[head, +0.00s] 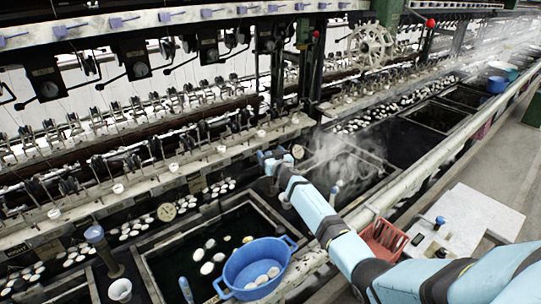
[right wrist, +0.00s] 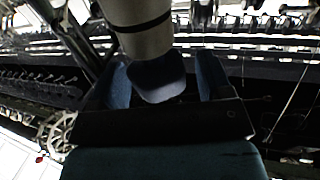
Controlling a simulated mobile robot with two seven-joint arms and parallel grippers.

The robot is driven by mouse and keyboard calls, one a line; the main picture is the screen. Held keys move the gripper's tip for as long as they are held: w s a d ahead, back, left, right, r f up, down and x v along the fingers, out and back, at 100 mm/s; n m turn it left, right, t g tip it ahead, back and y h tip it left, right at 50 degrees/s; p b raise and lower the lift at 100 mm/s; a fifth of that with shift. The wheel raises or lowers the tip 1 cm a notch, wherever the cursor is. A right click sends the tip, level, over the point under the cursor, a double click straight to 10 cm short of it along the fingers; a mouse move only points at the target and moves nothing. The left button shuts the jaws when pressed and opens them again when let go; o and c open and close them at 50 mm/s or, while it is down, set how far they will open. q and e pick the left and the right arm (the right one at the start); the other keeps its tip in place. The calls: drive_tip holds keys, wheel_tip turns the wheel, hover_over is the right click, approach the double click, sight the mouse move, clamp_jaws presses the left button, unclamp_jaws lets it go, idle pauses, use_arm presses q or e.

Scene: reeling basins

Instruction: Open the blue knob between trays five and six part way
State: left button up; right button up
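My right arm reaches in from the lower right in the head view, and its gripper (head: 272,159) is at the front rail above the basins, near a round dial. In the right wrist view, a blue knob (right wrist: 157,78) on a grey cylinder shows between the two blue fingers of my right gripper (right wrist: 165,82). The fingers stand apart, with a clear gap on the right side of the knob. I cannot tell whether the left finger touches it. That knob is hard to make out in the head view, behind the gripper. My left gripper is not in view.
A blue basin (head: 255,268) with white cocoons sits at the dark water tray. Another blue knob (head: 94,234) stands on a post at the left, and one (head: 335,189) beside my forearm. A red basket (head: 383,240) lies below the pale rail. Steam blurs the middle.

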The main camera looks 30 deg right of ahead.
drive_tip(key=c, duration=0.8)
drive_tip(key=shift+d+r+n+y+p, duration=0.15)
drive_tip(key=shift+n+y+p, duration=0.85)
drive_tip(key=shift+y, duration=0.5)
drive_tip(key=shift+c, duration=0.2)
drive_tip(key=shift+n+y+p, duration=0.35)
drive_tip(key=shift+n+y, duration=0.45)
drive_tip(key=shift+y, duration=0.3)
drive_tip(key=shift+n+y, duration=0.4)
drive_tip(key=shift+y, duration=0.3)
drive_tip(key=shift+f+n+y, duration=0.25)
drive_tip(key=shift+n+y, duration=0.35)
drive_tip(key=shift+y, duration=0.4)
drive_tip(key=shift+n+g+y+b, duration=0.9)
drive_tip(key=shift+n+y+b, duration=0.2)
drive_tip(key=shift+y, duration=0.8)
drive_tip(key=o, duration=0.9)
drive_tip(key=shift+r, duration=0.1)
